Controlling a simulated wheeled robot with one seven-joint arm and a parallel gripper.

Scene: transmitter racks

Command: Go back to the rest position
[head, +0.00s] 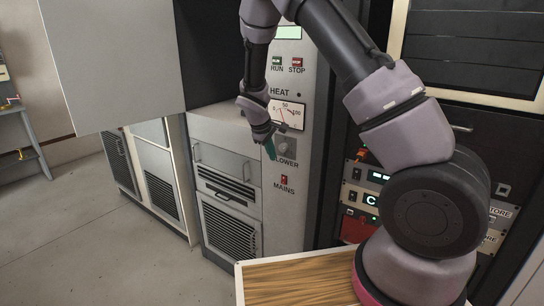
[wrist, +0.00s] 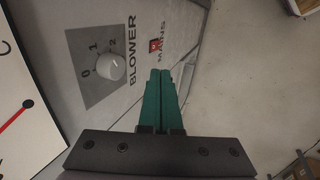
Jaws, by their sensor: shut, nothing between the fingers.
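My gripper (head: 270,148) is in front of the grey control panel (head: 289,222), near the blower switch. In the wrist view its green fingers (wrist: 160,78) are together with nothing between them. The white blower knob (wrist: 110,66) shows left of the fingertips, on a dark plate marked 0, 1, 2. The red mains switch (wrist: 156,45) shows just beyond the fingertips; it also shows in the head view (head: 284,180), below the gripper. I cannot tell whether the fingertips touch the panel. My gripper partly hides the blower plate in the head view.
The panel also has a run button (head: 276,61), a stop button (head: 297,62) and a heat meter (head: 287,115). A rack with lit modules (head: 365,197) stands to the right. A wooden surface (head: 295,284) is below. Open floor (head: 95,235) lies at left.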

